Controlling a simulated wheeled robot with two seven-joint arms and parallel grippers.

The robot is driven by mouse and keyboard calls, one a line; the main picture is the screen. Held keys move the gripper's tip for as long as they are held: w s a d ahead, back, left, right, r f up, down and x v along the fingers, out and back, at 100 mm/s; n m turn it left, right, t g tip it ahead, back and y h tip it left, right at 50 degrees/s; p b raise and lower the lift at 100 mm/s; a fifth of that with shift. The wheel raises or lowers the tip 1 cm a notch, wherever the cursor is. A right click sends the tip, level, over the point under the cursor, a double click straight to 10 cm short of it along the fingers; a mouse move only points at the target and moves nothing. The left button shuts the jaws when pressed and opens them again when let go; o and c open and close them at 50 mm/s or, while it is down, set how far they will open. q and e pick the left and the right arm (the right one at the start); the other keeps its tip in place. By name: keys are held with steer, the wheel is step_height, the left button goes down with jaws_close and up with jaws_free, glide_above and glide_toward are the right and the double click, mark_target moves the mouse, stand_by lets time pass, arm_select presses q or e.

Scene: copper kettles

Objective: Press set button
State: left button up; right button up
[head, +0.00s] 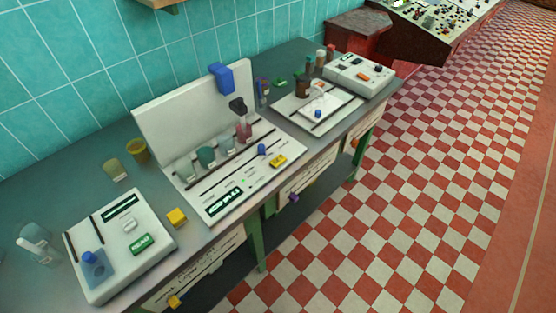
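No label reading "set" can be made out from here. A white instrument (160,243) at the front left carries a green labelled button (141,244), a small pale button (130,224) and a dark display (119,208). A larger white instrument (190,197) with an upright back panel (185,110) stands in the middle. On it are a yellow button (278,161) with small dark marking, a blue knob (261,150) and a lit green-and-white display (223,202). Neither of my grippers is in view.
A grey bench (60,175) runs along the teal tiled wall (70,70). Cups, bottles and a yellow block (177,218) stand around the instruments. More white devices (358,76) sit at the far end. The checkered floor (410,170) to the right is clear.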

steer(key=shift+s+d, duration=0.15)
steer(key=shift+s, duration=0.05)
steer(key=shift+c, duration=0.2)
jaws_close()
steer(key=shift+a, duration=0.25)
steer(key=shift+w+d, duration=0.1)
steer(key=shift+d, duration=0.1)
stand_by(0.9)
